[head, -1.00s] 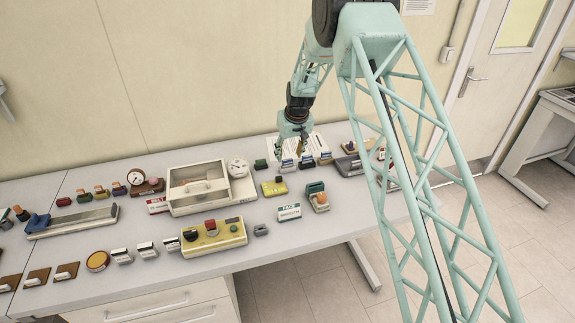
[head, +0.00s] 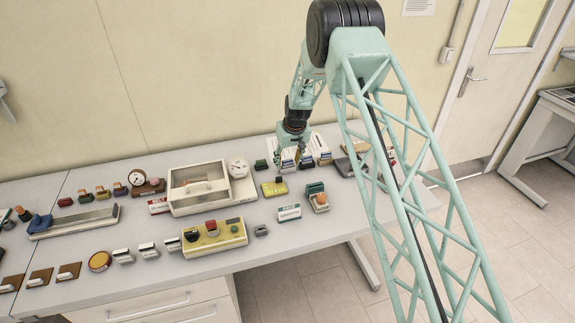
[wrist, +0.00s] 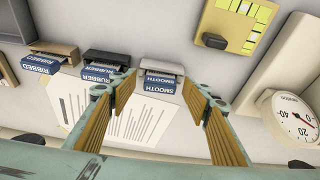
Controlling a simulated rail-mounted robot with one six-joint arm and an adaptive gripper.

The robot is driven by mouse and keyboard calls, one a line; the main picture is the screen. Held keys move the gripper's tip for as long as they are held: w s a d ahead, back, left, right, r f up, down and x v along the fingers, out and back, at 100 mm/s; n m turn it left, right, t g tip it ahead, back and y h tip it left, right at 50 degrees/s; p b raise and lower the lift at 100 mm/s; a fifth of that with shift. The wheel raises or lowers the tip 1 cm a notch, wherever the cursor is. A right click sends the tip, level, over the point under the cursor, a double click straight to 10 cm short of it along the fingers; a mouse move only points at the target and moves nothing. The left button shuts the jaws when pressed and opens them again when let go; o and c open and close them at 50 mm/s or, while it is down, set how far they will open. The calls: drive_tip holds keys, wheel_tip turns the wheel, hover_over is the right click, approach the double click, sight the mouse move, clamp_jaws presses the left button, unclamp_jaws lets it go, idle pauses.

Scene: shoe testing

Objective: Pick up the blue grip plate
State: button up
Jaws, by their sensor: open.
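Three small blocks with blue label faces stand in a row in the wrist view: SMOOTH (wrist: 162,82) with a grey top, RUBBER (wrist: 102,68) with a black top and RIBBED (wrist: 45,62) with a brown top. I cannot tell which is called the blue grip plate. My gripper (wrist: 160,92) is open, its tan-padded fingers on either side of the SMOOTH block, apparently not closed on it. In the head view my gripper (head: 288,158) is low over the left end of this row and partly hides it.
Printed white sheets (wrist: 140,122) lie by the blocks. A yellow pad (head: 274,187), a dial gauge (head: 238,168) and a small dark green block (head: 260,165) are close by. A clear-lidded cream case (head: 198,188) stands left. The wall is behind.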

sight(288, 162)
idle(0.6)
drive_tip(key=c, duration=0.9)
drive_tip(key=shift+c, duration=0.2)
drive_tip(key=shift+r, duration=0.1)
drive_tip(key=shift+r+b, duration=0.45)
drive_tip(key=shift+r, duration=1)
drive_tip(key=shift+s+r, duration=0.1)
drive_tip(key=shift+r, duration=0.05)
drive_tip(key=s+d+r+b, duration=0.1)
drive_tip(key=s+b, duration=0.1)
drive_tip(key=s, duration=1.3)
drive_tip(key=shift+s+d+r+b, duration=0.25)
drive_tip(key=shift+s+d+b, duration=0.1)
drive_tip(key=shift+d+b, duration=0.05)
drive_tip(key=shift+r, duration=0.1)
